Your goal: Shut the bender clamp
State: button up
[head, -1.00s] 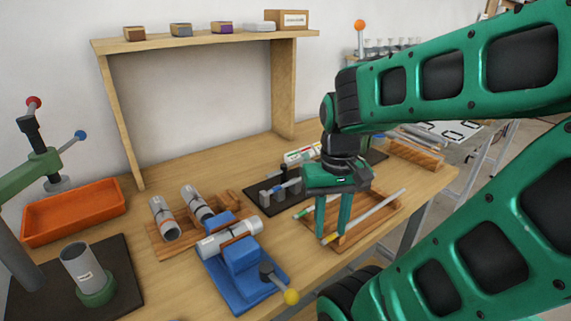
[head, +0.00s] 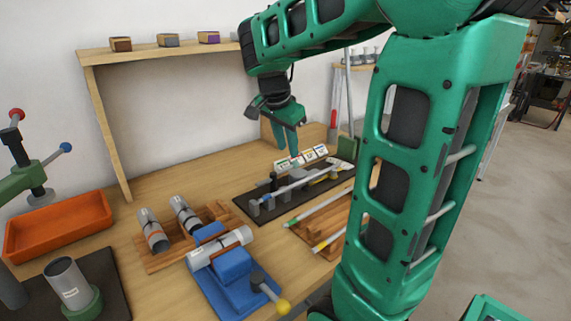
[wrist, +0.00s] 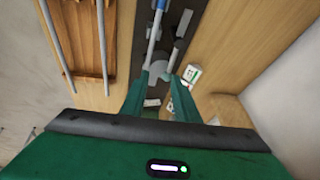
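The bender stands on a dark base plate (head: 290,208) on the bench, with grey blocks and a dark upright part (head: 274,182) near its left end. A pale rod (head: 309,180) with a blue band lies along it and also shows in the wrist view (wrist: 155,30). I cannot make out which part is the clamp or how far it is shut. My gripper (head: 295,154) points down over the bender's back side. In the wrist view its two fingers (wrist: 164,74) stand apart with a narrow gap, and I see nothing held. The rod's near end is close to the fingertips; contact is unclear.
A wooden rack (head: 318,238) with green-marked and yellow-marked rods lies in front. A blue vise (head: 232,272) holds a grey tube, beside a wooden tube cradle (head: 160,258). Small cards (head: 301,159) stand behind the bender. My arm hides the bench's right side.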

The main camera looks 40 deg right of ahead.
aim_at(289, 168)
jog(key=shift+m, duration=0.5)
jog(key=w+d+f, duration=0.1)
jog(key=f, duration=0.2)
jog(key=w+d+f, duration=0.1)
jog(key=d+f, duration=0.1)
jog(key=f, duration=0.1)
jog(key=w+d+f, duration=0.1)
jog(key=w+f, duration=0.1)
jog(key=f, duration=0.1)
jog(key=shift+d, duration=0.35)
jog(key=shift+r, duration=0.1)
grip_shut()
